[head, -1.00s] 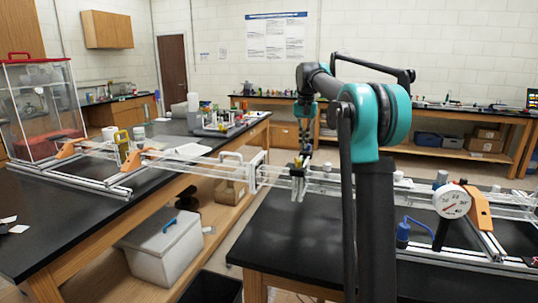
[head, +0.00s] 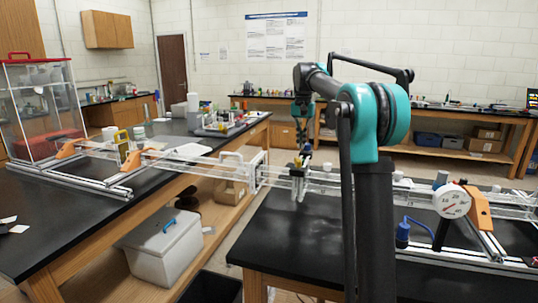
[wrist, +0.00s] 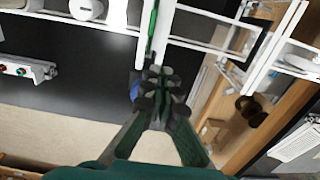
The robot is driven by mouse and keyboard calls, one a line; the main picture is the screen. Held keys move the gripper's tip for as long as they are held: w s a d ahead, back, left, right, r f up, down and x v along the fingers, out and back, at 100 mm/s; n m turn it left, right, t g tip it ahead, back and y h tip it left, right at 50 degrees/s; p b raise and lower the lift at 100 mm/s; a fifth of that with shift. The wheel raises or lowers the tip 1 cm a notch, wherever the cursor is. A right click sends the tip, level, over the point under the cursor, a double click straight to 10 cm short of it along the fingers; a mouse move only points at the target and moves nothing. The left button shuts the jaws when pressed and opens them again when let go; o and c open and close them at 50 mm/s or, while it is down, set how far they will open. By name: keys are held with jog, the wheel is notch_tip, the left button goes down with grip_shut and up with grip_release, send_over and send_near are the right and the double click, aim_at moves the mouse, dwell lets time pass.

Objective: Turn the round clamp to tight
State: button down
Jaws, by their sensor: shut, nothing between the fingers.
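My gripper (head: 299,187) hangs pointing down at the clear rail frame, left of my arm column in the head view. In the wrist view its two fingers (wrist: 158,84) are together at the tips, with nothing visible between them. A green strip (wrist: 152,32) lies just beyond the fingertips; I cannot tell whether they touch it. I cannot tell for sure which part is the round clamp. A white round part (wrist: 86,9) shows at the top of the wrist view. Small white round knobs sit along the rail, one (head: 327,167) just right of my gripper.
A round white dial (head: 452,201) with an orange bracket (head: 478,208) and a blue-handled part (head: 403,232) stand at the right. Clear rails (head: 210,165) bridge the gap between two black benches. A grey lidded box (head: 165,245) sits on the left bench's lower shelf.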

notch_tip(320, 180, up, 6)
dwell(0.5)
jog(key=shift+d, duration=0.1)
jog(key=shift+s+d+f, duration=0.1)
jog(key=shift+d+f, duration=0.35)
jog(key=shift+f, duration=0.55)
jog(key=shift+s+d+f, duration=0.1)
jog(key=shift+d+f, duration=0.35)
jog(key=shift+f, duration=0.55)
jog(key=shift+d+f, duration=0.45)
jog(key=shift+f, duration=0.55)
jog(key=shift+w+a, duration=0.2)
jog(key=shift+a, duration=0.55)
